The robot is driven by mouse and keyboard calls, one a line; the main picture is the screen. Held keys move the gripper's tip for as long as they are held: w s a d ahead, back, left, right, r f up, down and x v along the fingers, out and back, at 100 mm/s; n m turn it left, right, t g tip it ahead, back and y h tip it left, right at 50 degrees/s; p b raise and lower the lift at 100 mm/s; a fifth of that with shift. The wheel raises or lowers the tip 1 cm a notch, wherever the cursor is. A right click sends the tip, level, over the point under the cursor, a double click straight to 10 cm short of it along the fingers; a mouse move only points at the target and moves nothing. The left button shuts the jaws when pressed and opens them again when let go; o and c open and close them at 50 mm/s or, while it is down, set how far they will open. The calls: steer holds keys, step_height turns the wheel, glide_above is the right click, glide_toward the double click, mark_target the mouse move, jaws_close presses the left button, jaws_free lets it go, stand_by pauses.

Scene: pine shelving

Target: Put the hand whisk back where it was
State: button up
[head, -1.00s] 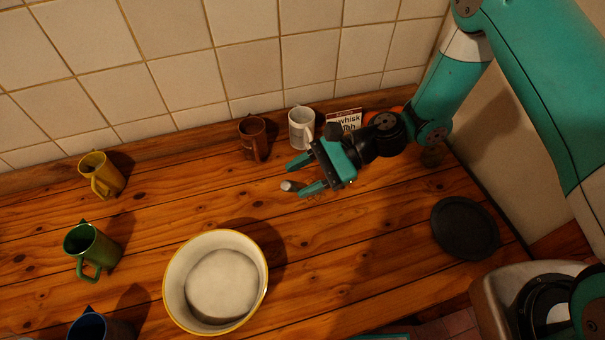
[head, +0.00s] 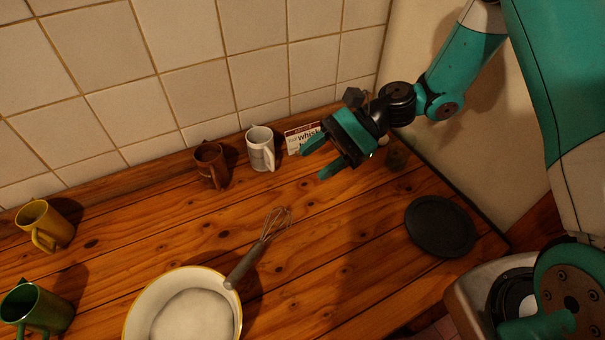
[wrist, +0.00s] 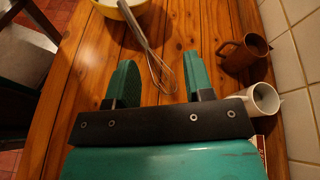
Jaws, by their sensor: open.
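The hand whisk (head: 262,247), with a grey handle and wire loops, lies on the wooden counter. Its handle end is close to the bowl's rim; I cannot tell if they touch. Its loops point up and right. In the wrist view the whisk (wrist: 139,30) shows beyond and between my fingers. My gripper (head: 314,160) is open and empty, above the counter to the upper right of the whisk and apart from it. A small card (head: 301,137) reading "whisk" stands against the wall behind my gripper, partly hidden by it.
A cream bowl (head: 133,317) with a yellow rim holds something white. A brown mug (head: 210,166) and a white mug (head: 258,150) stand by the tiled wall. Yellow (head: 45,226) and green (head: 36,310) mugs are at left. A black disc (head: 440,227) lies at right. The centre-right counter is clear.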

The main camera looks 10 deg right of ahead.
steer(key=s+d+r+n+t+h, duration=0.2)
steer(key=s+r+n+h, duration=0.2)
steer(key=s+r+n, duration=0.3)
steer(key=s+d+r+n+t+h, duration=0.2)
steer(key=s+r+n+h, duration=0.3)
steer(key=s+r+n, duration=0.3)
steer(key=s+n, duration=0.1)
steer(key=n, duration=0.1)
steer(key=shift+s+n+t, duration=0.15)
steer(key=shift+n+t, duration=0.15)
steer(key=shift+n, duration=0.1)
step_height(320, 180, down, 2)
steer(key=shift+f+b, duration=0.2)
steer(key=shift+b, duration=1.05)
